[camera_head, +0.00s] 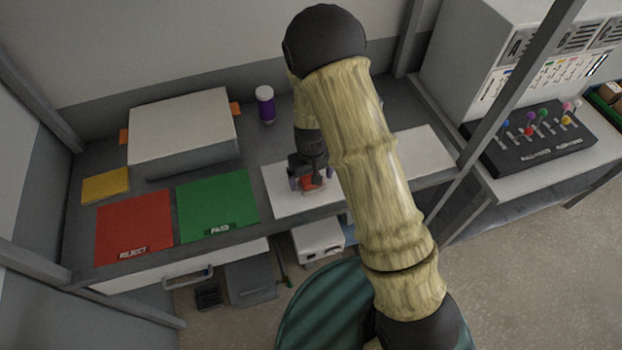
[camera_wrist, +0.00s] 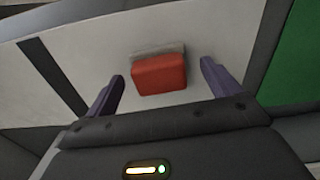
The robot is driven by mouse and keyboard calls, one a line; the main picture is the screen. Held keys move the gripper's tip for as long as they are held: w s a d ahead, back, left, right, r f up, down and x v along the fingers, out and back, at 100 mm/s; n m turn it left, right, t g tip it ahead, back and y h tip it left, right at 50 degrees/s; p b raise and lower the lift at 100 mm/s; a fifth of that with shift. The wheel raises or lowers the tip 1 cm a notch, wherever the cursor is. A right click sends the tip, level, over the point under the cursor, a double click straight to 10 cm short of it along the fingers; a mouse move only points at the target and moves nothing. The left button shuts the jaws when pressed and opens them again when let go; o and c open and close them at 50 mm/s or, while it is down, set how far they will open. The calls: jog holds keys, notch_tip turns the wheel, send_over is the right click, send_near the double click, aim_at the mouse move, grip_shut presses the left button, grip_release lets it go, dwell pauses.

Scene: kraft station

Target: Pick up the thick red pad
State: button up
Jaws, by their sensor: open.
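The thick red pad (camera_wrist: 160,75) lies on a white sheet (camera_wrist: 105,50) in the wrist view, with a grey strip along its far edge. My gripper (camera_wrist: 163,78) is open, with one purple finger on each side of the pad and visible gaps between fingers and pad. In the head view the pad (camera_head: 312,182) shows as a small red patch under my gripper (camera_head: 311,183), partly hidden by it. I cannot tell the exact height of the fingers above the sheet.
Left of the white sheet lie a green PASS mat (camera_head: 217,203), a red REJECT mat (camera_head: 133,226) and a yellow pad (camera_head: 106,186). A grey box (camera_head: 183,131) and purple bottle (camera_head: 265,104) stand behind. A post (camera_head: 515,85) rises at right, before a panel with knobs (camera_head: 530,137).

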jog(key=shift+f, duration=0.45)
jog(key=shift+c, duration=0.2)
jog(key=c, duration=1)
